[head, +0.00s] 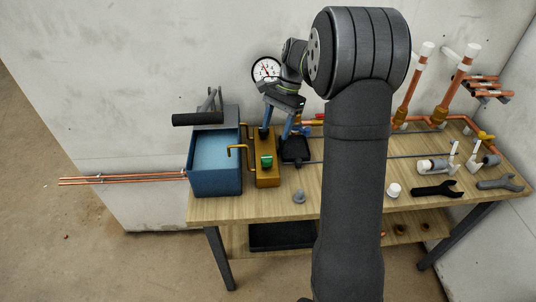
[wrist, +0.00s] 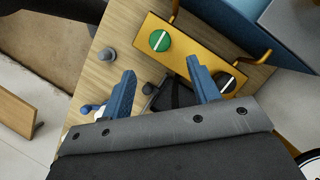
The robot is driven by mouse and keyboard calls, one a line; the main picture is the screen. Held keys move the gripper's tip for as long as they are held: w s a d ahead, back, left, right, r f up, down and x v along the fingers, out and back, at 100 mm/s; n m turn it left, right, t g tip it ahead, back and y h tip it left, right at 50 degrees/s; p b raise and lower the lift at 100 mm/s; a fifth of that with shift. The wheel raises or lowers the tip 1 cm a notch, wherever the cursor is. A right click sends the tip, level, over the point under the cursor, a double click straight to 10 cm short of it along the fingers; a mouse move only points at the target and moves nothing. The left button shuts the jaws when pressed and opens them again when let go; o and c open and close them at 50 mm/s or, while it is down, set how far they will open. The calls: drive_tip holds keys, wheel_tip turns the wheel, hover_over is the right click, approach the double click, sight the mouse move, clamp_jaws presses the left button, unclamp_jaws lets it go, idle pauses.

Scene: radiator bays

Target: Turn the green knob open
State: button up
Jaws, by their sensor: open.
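The green knob (head: 266,161) sits on a brass-yellow block (head: 268,180) on the wooden bench. In the wrist view the green knob (wrist: 159,40) is round with a white line, which runs roughly across the block's length. A dark second knob (wrist: 225,82), also with a white line, is on the same block, partly covered by a finger. My gripper (head: 276,126) is open and empty, with blue fingers, above the far end of the block. In the wrist view my gripper (wrist: 161,68) has its fingers apart, and the green knob shows beyond the fingertips, not between them.
A small grey peg (head: 299,197) and a black tray (head: 296,150) are near. Copper pipes, white fittings and wrenches (head: 437,189) lie to the right.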

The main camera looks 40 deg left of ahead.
sight(267, 157)
drive_tip(key=x, duration=1)
drive_tip(key=shift+f, duration=0.1)
drive_tip(key=c, duration=1)
